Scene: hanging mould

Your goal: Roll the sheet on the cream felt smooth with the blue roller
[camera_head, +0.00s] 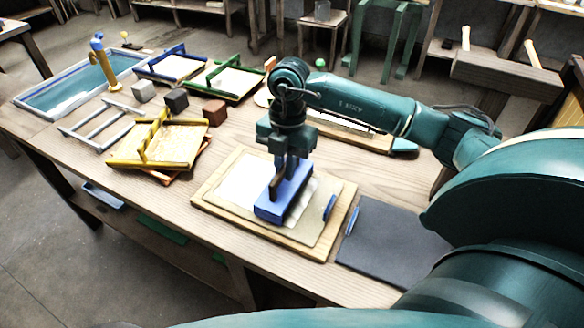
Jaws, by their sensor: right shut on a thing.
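The blue roller (284,193) is in the middle of the head view. My right gripper (281,178) is over it and shut on its upper part. The roller is on or just above a white sheet (237,184); I cannot tell whether it touches. The sheet lies on the cream felt (304,227), which rests on a wooden board (218,209) on the table. The roller and gripper hide part of the sheet's right side. My left gripper is not in view.
A dark grey mat (390,245) lies right of the board. Left are a yellow mould (158,143), small cubes (176,100) and a metal rack (95,125). Behind are blue and green moulds (228,80) and a water vat (75,90). Bare table lies in front of the board.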

